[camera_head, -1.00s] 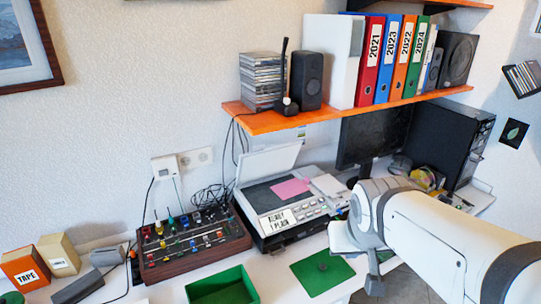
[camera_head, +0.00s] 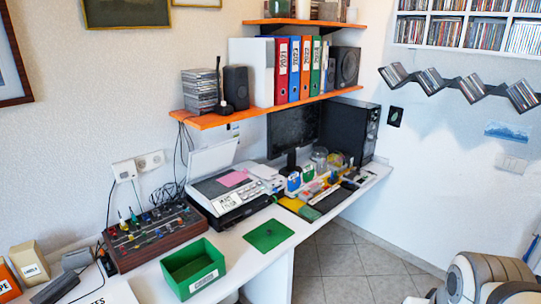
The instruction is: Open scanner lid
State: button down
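The scanner (camera_head: 228,205) stands on the white desk against the back wall, in the middle of the head view. Its pale lid (camera_head: 213,159) is raised and tilted back toward the wall, so the dark glass bed shows. A pink sheet (camera_head: 232,178) lies on the scanner. My gripper (camera_head: 422,298) is only partly in view at the bottom right edge, well apart from the scanner and off the desk. Its fingers are mostly cut off by the frame, and I cannot tell whether they are open.
A knobbed mixer (camera_head: 155,236) is left of the scanner. A green open box (camera_head: 193,268) and a green mat (camera_head: 268,235) lie in front. An orange shelf (camera_head: 215,118) with binders overhangs the desk. The tiled floor (camera_head: 345,262) is clear.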

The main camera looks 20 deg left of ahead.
aim_at(205, 161)
jog(key=u, duration=0.6)
jog(key=i, duration=0.45)
jog(key=u, duration=0.55)
jog(key=i, duration=1.25)
jog(key=z, duration=0.3)
